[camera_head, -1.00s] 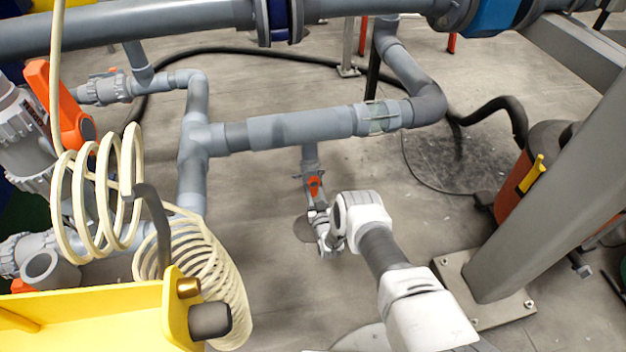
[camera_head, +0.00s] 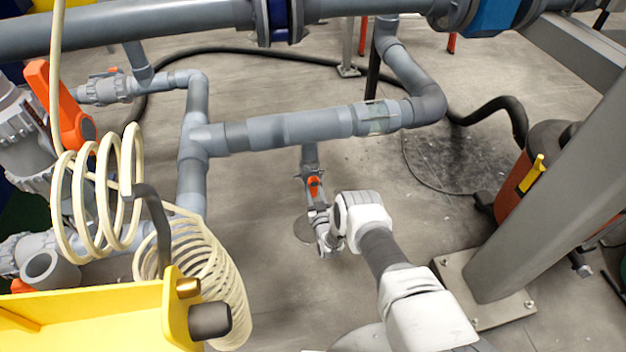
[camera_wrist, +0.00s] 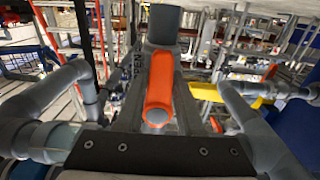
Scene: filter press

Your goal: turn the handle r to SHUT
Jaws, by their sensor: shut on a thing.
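A small orange handle (camera_head: 315,187) sits on a grey valve on the short pipe hanging below the middle of the horizontal pipe. In the wrist view the orange handle (camera_wrist: 159,84) fills the centre, lengthwise in the picture, with the word OPEN on the grey surface to its left. My gripper (camera_head: 333,224) is at this valve, just below and right of the visible orange part. It is shut on the handle, though the fingertips are hard to make out in both views. No SHUT marking is readable.
A grey horizontal pipe (camera_head: 290,130) runs above the valve. Coiled cream hose (camera_head: 105,195), a yellow tray (camera_head: 90,315) and a larger orange handle (camera_head: 58,108) are at left. A thick grey post (camera_head: 555,165) stands at right. Bare floor lies around the valve.

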